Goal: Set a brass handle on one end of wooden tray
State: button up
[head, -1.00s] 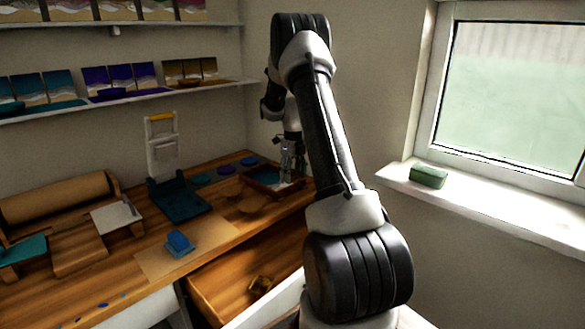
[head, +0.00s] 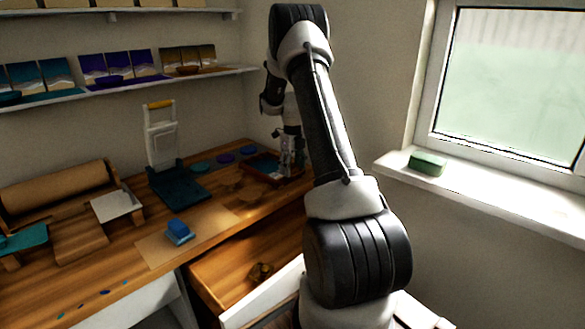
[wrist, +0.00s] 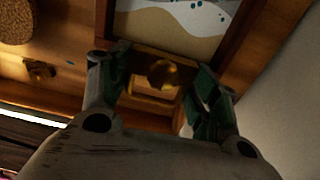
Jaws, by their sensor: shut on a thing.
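My gripper (wrist: 160,85) is shut on a brass handle (wrist: 162,73), with a finger on each side of it. The handle is at the near end of the wooden tray (wrist: 226,50), close to its end wall; I cannot tell whether they touch. The tray holds a sand-coloured and white surface with teal specks. In the head view my gripper (head: 289,170) is low at the right end of the tray (head: 250,170), and hides the held handle. A second brass piece (wrist: 40,70) lies apart to the left in the wrist view; it appears in the open drawer in the head view (head: 260,272).
The open drawer (head: 220,280) juts out below the bench. A wall stands close to the right of the tray.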

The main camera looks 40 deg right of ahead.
jog(key=shift+f, duration=0.15)
jog(key=shift+f, duration=0.35)
jog(key=shift+f, duration=0.2)
dwell(0.5)
jog(key=shift+s+a+f, duration=0.1)
jog(key=shift+s+f, duration=0.1)
jog(key=shift+f, duration=0.1)
dwell(0.7)
jog(key=o, duration=1.2)
jog(key=shift+w+f, duration=0.1)
jog(key=shift+w+r, duration=0.1)
jog(key=shift+r, duration=4.15)
